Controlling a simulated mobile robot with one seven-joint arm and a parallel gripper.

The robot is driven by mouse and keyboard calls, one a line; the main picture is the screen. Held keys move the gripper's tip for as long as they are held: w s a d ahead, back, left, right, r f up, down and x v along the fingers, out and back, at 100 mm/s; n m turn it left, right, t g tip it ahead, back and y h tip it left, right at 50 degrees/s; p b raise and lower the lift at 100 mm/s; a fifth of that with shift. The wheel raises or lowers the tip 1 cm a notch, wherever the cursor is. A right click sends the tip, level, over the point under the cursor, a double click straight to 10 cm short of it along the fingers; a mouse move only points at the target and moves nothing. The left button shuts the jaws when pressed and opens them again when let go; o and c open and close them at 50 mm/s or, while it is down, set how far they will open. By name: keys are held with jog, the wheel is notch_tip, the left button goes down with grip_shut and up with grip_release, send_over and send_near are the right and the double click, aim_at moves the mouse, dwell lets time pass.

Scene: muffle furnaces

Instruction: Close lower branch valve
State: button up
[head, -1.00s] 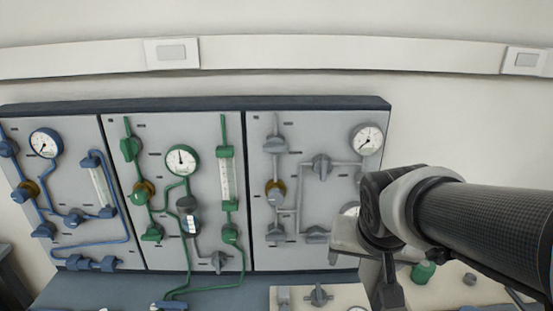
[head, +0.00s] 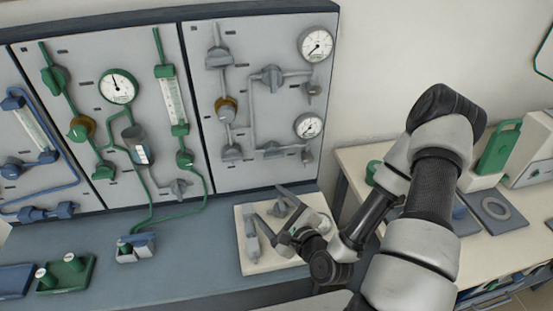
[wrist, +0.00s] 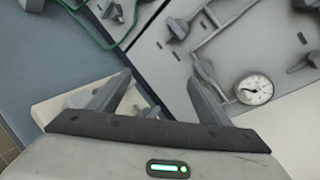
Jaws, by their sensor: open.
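The grey panel (head: 250,110) carries two branches of grey pipe. In the head view, a grey valve on its lower branch (head: 272,150) sits left of and below the lower gauge (head: 308,126). In the wrist view, what looks like this valve (wrist: 204,69) is beyond the right finger, left of the gauge (wrist: 253,90). My gripper (head: 270,205) is open and empty, below the panel and over the cream board on the bench. Its fingers (wrist: 160,84) are apart from the valve. The exact handle angle is hard to read.
The upper-branch valve (head: 272,78) and a lower-left grey valve (head: 232,152) are nearby. The cream board (head: 250,266) bears grey fittings. A green panel (head: 90,130) stands left. A side bench (head: 350,160) with equipment is at right.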

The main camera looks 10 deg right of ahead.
jog(key=s+d+r+m+t+h, duration=0.2)
jog(key=d+m+t+h, duration=0.15)
jog(key=m, duration=0.55)
jog(key=m+h+b, duration=0.2)
jog(key=b, duration=1.1)
send_near(275, 157)
jog(key=w, duration=0.2)
jog(key=shift+y, duration=0.25)
jog(key=w, duration=0.6)
jog(key=shift+d, duration=0.1)
jog(key=c, duration=1)
jog(key=shift+c, duration=0.2)
